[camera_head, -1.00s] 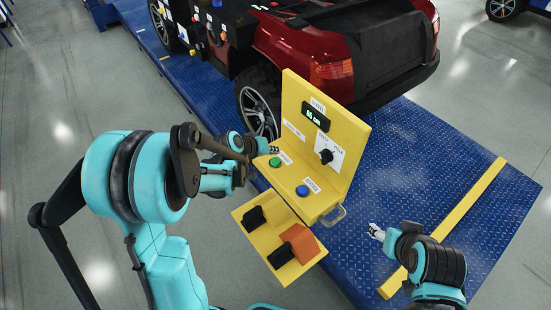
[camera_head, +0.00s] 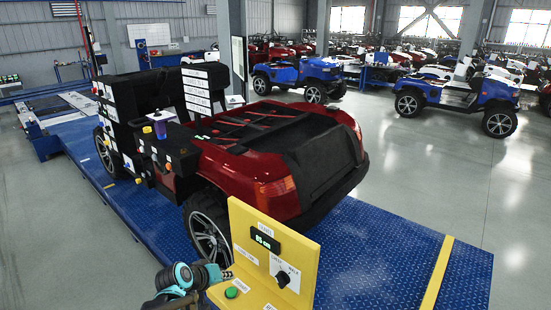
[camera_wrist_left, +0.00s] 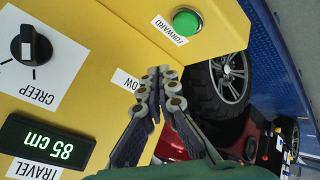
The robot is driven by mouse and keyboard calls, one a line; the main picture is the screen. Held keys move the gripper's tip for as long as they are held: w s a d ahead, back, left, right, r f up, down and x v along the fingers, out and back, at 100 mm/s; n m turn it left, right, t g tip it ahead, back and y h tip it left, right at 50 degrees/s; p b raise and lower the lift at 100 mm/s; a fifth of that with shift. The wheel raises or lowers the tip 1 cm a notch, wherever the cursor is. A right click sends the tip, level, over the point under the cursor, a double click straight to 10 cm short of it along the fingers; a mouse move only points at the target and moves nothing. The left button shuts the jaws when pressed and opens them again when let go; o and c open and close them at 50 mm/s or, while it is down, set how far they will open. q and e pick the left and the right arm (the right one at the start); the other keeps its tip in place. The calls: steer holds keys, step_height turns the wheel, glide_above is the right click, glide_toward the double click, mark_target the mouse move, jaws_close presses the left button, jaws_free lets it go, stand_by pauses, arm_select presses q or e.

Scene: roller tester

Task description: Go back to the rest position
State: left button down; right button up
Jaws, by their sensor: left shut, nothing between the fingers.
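The yellow control box stands in front of me in the head view, with its upright panel (camera_head: 270,250) carrying a display that reads 85 cm and a black knob (camera_head: 282,280). A green button (camera_head: 231,292) sits on its lower face. My left gripper (camera_head: 228,275) is beside the box's left edge. In the left wrist view its fingers (camera_wrist_left: 160,75) are closed together and empty, close to the panel, with the green FORWARD button (camera_wrist_left: 187,22) just beyond them, apart from the tips. My right gripper is out of the head view.
A red vehicle (camera_head: 270,150) stands on the blue platform (camera_head: 380,250), its rear wheel (camera_head: 208,235) near the box. A yellow stripe (camera_head: 437,275) crosses the platform at right. Blue vehicles (camera_head: 455,100) stand farther back. Grey floor at right is open.

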arm_select(q)
steer(key=s+f+m+y+b, duration=0.1)
steer(key=s+b, duration=0.3)
steer(key=s, duration=0.8)
steer(key=s+f+m+g+y+b, duration=0.1)
steer(key=s+b, duration=0.4)
steer(key=s, duration=0.7)
steer(key=shift+f+m+y, duration=0.5)
steer(key=shift+m+y, duration=0.2)
steer(key=shift+y, duration=0.2)
steer(key=w+r+n+h+p, duration=0.1)
steer(key=w+r+p, duration=0.1)
steer(key=w, duration=0.6)
steer(key=w+r+n+h+p, duration=0.1)
steer(key=w+r+p, duration=0.1)
steer(key=w+p, duration=0.3)
steer(key=w+r+n+t+h+p, duration=0.1)
steer(key=w+r+h+p, duration=0.1)
steer(key=w, duration=1)
steer(key=shift+n+p, duration=0.4)
steer(key=shift+p, duration=0.5)
steer(key=shift+a, duration=0.1)
